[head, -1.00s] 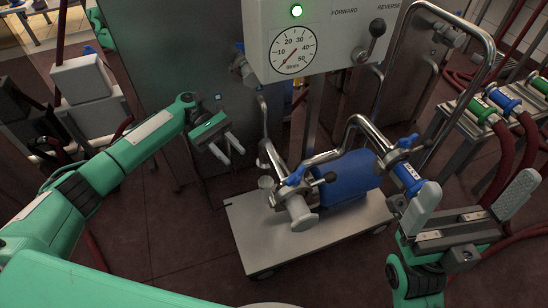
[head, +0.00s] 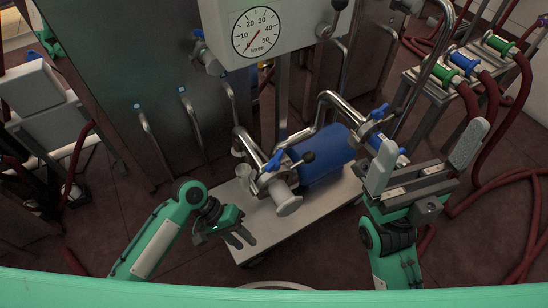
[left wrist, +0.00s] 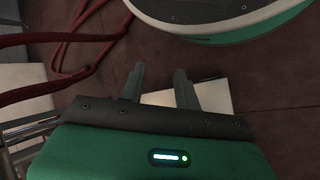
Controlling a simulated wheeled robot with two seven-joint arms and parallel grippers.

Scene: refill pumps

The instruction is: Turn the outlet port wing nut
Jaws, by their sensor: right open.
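The pump's blue motor body (head: 325,155) lies on a flat cart (head: 262,236). One blue wing nut (head: 272,162) sits on the left pipe fitting, by the round metal port cap (head: 287,203). Another blue wing nut (head: 378,112) sits on the right pipe joint. I cannot tell which one belongs to the outlet port. My left gripper (head: 241,241) is low by the cart's front left edge, apart from the nuts. Its fingers are apart and empty in the left wrist view (left wrist: 159,82). My right gripper (head: 428,148) is open and empty, below and right of the right nut.
A gauge box (head: 262,28) hangs above the pump. Bent metal pipes (head: 345,108) rise over the cart. A rack (head: 440,85) with coloured hose couplings and red hoses (head: 500,185) stands at the right. Floor is clear left of the cart.

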